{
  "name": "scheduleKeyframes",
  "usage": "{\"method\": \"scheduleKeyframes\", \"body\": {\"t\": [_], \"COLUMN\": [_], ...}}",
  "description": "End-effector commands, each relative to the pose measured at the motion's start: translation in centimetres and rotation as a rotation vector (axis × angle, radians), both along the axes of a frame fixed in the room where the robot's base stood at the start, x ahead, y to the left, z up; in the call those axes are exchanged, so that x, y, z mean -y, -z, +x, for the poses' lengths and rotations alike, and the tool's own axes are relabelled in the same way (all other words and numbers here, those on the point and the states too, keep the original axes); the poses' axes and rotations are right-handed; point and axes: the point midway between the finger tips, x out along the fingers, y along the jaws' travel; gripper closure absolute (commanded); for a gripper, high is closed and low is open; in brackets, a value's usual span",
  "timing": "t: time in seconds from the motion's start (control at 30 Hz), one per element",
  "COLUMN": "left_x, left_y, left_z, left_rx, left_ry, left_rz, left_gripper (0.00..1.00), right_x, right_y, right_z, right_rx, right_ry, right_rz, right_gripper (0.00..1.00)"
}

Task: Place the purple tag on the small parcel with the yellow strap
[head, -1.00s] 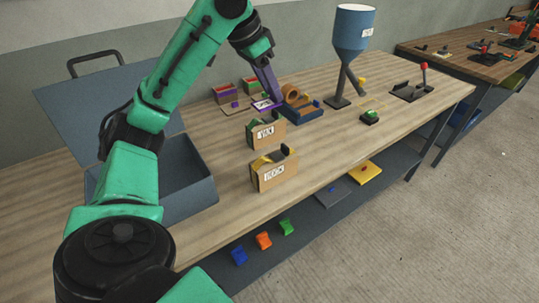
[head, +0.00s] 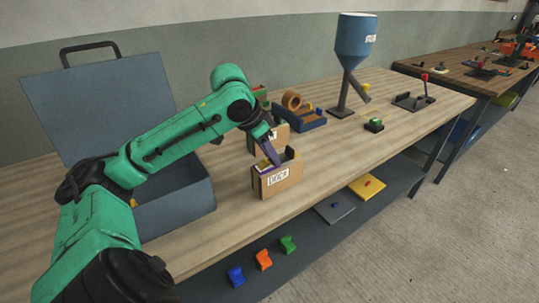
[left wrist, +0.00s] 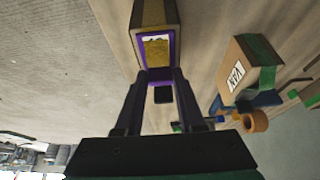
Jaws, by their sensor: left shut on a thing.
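The small parcel with the yellow strap (head: 284,183) is a tan box with a white label, standing near the front edge of the bench. In the left wrist view the parcel (left wrist: 172,15) shows at the top centre. My left gripper (head: 275,160) points down at its top and is shut on the purple tag (left wrist: 141,46), a purple-edged frame with yellow and white inside it. The tag lies against or just over the strap side; I cannot tell if it touches. In the head view the tag is mostly hidden. My right gripper is out of view.
A similar parcel with a green strap (left wrist: 252,68) stands just behind. A blue tape dispenser (head: 312,121), a blue hopper (head: 355,40) and a green-topped block (head: 374,125) are farther back. An open grey toolbox (head: 175,215) is at left.

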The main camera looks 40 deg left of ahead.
Motion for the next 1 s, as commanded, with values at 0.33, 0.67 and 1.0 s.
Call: {"method": "scheduleKeyframes", "body": {"t": [0.33, 0.67, 1.0], "left_x": [0.0, -0.3, -1.4], "left_y": [0.3, -1.8, -9.9], "left_z": [0.0, -0.7, -4.1], "left_rx": [-0.001, 0.003, 0.000], "left_ry": [0.000, -0.002, -0.003], "left_rz": [-0.001, 0.002, 0.001], "left_gripper": [0.32, 0.32, 0.32], "right_x": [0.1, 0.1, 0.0], "right_y": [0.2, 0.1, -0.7], "right_z": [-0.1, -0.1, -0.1], "right_rx": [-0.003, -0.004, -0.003], "right_ry": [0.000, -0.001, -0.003], "right_rz": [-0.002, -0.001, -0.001], "right_gripper": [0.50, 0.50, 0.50]}}
